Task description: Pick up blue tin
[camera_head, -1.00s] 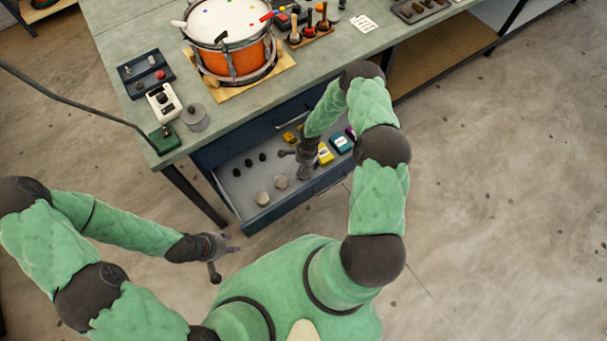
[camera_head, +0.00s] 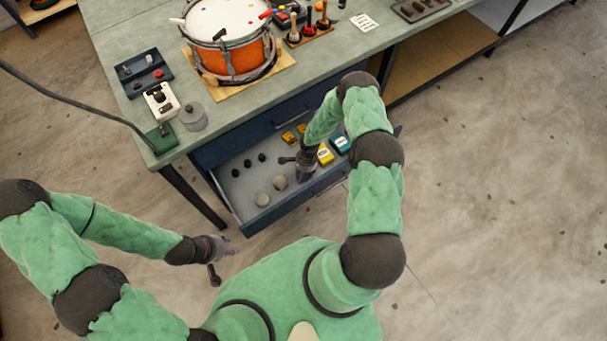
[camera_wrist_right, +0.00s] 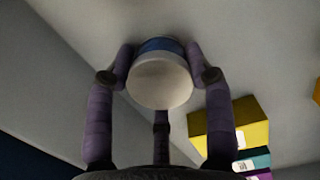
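The blue tin (camera_wrist_right: 160,45) is a short round can with a pale lid and a blue side band. In the right wrist view it sits between the fingers of my right gripper (camera_wrist_right: 160,68), which press against its sides. In the head view my right gripper (camera_head: 303,172) reaches down into the open drawer and hides the tin. My left gripper (camera_head: 222,258) is empty, with its fingers apart, in front of the drawer's left side.
A drum (camera_head: 228,35) stands on the bench above. The drawer walls surround my right gripper.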

